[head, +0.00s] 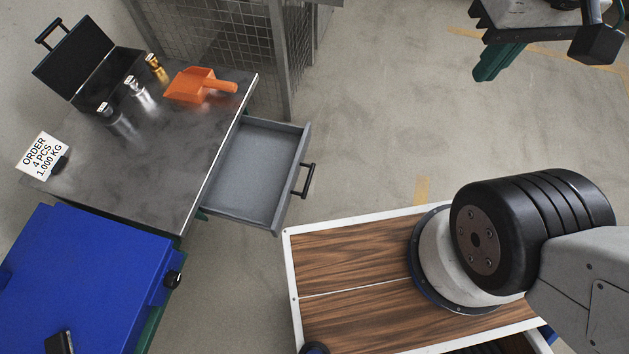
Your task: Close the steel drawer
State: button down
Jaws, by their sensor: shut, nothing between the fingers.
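The steel drawer (250,170) sticks out of the right side of the steel-topped workbench (165,165). It is open, and its grey inside looks empty. Its black bar handle (304,181) is on the drawer front, facing right. Clear floor shows around the drawer front. My gripper is outside the head view. Only part of my arm shows at the right, apart from the drawer.
On the bench are an orange scoop (197,87), several metal weights, an open black case (85,65) and an order card (42,155). A blue cabinet (85,285) stands at lower left. A wire mesh cage (235,35) is behind the drawer. Floor right of it is free.

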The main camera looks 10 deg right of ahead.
aim_at(254, 182)
jog(key=u, duration=0.05)
jog(key=k, duration=0.9)
jog(key=u, duration=0.85)
jog(key=i, duration=0.5)
